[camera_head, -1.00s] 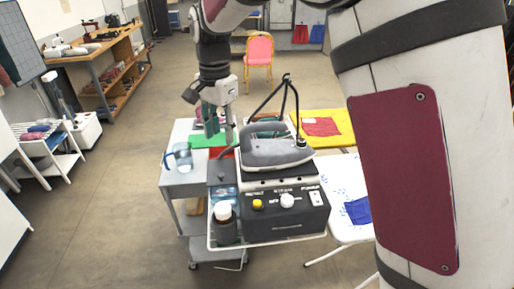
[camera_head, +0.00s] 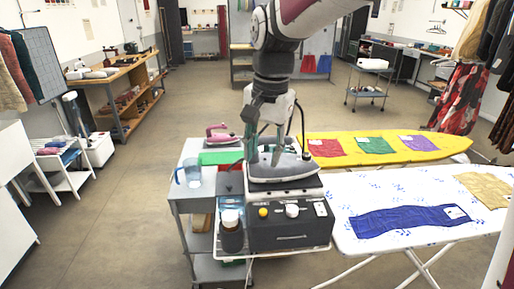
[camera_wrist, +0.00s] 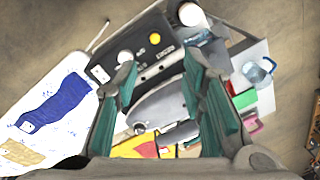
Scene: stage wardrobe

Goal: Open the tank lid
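My gripper (camera_head: 262,160) is open and empty, pointing down beside and above the iron. In the wrist view its fingers (camera_wrist: 158,72) are wide apart, with the iron (camera_wrist: 160,104) between and below them.
A brown bottle with a white cap (camera_head: 231,232) stands at the station's front left. A clear jug (camera_head: 190,172), a green cloth (camera_head: 220,157) and a pink iron (camera_head: 219,134) share the cart (camera_head: 184,208).

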